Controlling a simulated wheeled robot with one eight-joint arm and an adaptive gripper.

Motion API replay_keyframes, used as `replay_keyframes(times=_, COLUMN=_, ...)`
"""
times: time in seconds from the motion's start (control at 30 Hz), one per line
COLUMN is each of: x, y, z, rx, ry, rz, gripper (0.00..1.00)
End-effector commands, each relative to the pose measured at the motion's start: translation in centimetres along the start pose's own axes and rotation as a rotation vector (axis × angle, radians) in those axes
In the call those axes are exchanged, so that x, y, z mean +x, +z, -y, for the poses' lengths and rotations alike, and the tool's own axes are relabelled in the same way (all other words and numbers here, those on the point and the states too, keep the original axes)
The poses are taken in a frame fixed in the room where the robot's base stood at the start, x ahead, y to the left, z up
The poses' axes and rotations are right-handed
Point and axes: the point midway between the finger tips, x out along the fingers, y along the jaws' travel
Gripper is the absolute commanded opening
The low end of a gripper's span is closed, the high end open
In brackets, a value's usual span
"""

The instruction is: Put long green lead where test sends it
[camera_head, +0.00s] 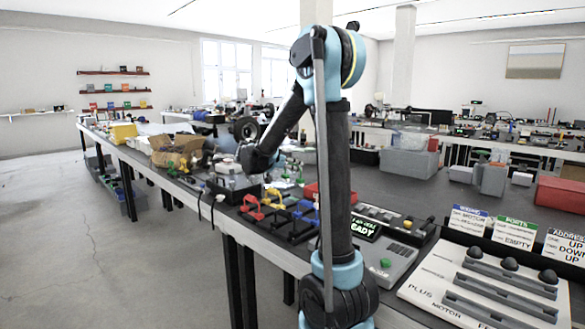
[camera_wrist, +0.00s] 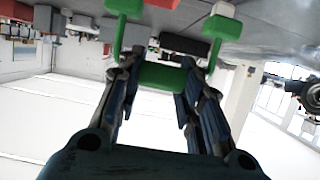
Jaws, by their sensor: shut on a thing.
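My gripper (camera_wrist: 160,84) is shut on the long green lead (camera_wrist: 162,76), which lies across between the fingers in the wrist view. Thin green arms rise on both sides of the fingers to green ends, one at upper left and one at upper right. In the head view my gripper (camera_head: 254,160) is dark and hangs at the left of my arm, above the bench; the lead cannot be made out there. A grey tester (camera_head: 385,262) has a screen with green text ending in "READY" and a green button. A white panel (camera_head: 440,290) lettered "PLUS" and "MOTOR" has dark slotted bars.
A black rack (camera_head: 290,228) holds red, yellow and blue leads left of the tester. Cards (camera_head: 514,233) behind the panel read "MOTOR", "PORTS EMPTY" and "ADDRESS UP DOWN UP". A cardboard box (camera_head: 178,150) and clutter fill the bench's far left. Floor at left is clear.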

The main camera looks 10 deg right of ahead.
Motion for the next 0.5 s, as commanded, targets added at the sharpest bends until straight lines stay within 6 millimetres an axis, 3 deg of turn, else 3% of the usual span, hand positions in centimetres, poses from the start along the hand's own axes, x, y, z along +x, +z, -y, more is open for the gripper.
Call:
replay_keyframes(times=0.23, x=0.1, y=0.4, z=0.0, rx=-0.002, ry=0.001, rz=0.000, gripper=0.09)
replay_keyframes(times=0.5, x=0.8, y=2.3, z=0.1, rx=-0.002, ry=0.001, rz=0.000, gripper=0.09)
